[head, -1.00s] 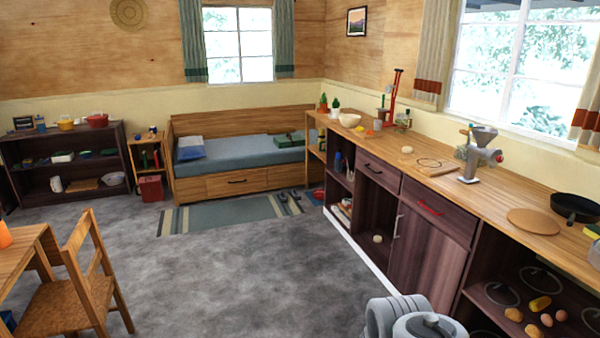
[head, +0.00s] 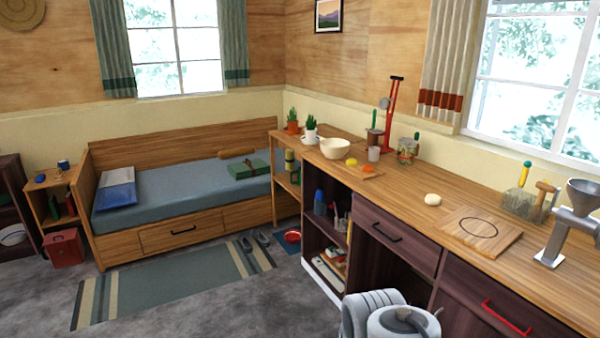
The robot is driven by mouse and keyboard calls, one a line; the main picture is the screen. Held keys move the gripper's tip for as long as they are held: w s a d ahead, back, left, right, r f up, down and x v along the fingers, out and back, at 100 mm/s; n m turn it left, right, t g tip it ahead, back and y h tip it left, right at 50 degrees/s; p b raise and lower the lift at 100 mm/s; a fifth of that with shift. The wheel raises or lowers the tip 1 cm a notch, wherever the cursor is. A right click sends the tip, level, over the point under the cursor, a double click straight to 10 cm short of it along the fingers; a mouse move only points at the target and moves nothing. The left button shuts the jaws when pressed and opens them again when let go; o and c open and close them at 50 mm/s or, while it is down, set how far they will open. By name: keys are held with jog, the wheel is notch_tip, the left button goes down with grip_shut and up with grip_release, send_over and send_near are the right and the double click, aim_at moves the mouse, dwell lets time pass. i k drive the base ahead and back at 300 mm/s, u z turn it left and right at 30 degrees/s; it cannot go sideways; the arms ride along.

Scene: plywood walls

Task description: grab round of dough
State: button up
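A small cream-coloured round of dough (head: 432,199) sits on the wooden counter (head: 400,184). It lies just behind and left of a square wooden board (head: 481,231) with a dark ring marked on it, apart from the board. Nothing covers the dough. White and grey parts of my own arm show at the bottom edge, in front of the cabinets. My gripper's fingers are not in view.
A cream bowl (head: 335,148), potted plants and jars stand farther back on the counter. A metal grinder (head: 571,222) stands at the right. Drawers with handles (head: 503,317) face the open floor; a rug (head: 172,287) lies before the bed.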

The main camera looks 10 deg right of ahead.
aim_at(431, 199)
jog(key=z, duration=0.35)
jog(key=i, duration=2.25)
jog(key=z, duration=0.25)
